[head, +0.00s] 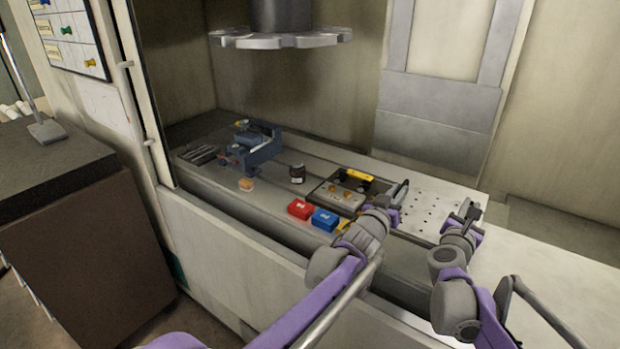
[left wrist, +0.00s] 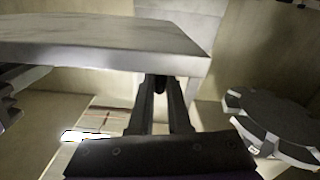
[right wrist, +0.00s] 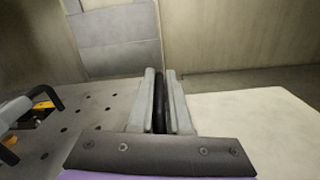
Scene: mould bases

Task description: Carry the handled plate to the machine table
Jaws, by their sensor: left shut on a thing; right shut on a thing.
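A pale perforated plate (head: 424,214) shows between my two grippers in the head view, at the right end of the long grey machine table (head: 335,262). Its holed surface fills the left of the right wrist view (right wrist: 75,125). My right gripper (head: 468,208) is shut on a narrow black piece that looks like a handle, seen between the fingers in the right wrist view (right wrist: 159,100). My left gripper (head: 399,192) is shut; a dark piece shows between its fingers in the left wrist view (left wrist: 160,84). I cannot tell whether the plate touches the surface under it.
A dark tray (head: 318,197) with a yellow part lies left of the plate. A red box (head: 300,208), a blue box (head: 324,219), a dark jar (head: 297,173) and a blue vise (head: 259,145) stand further left. A round tool carousel (head: 280,40) hangs above.

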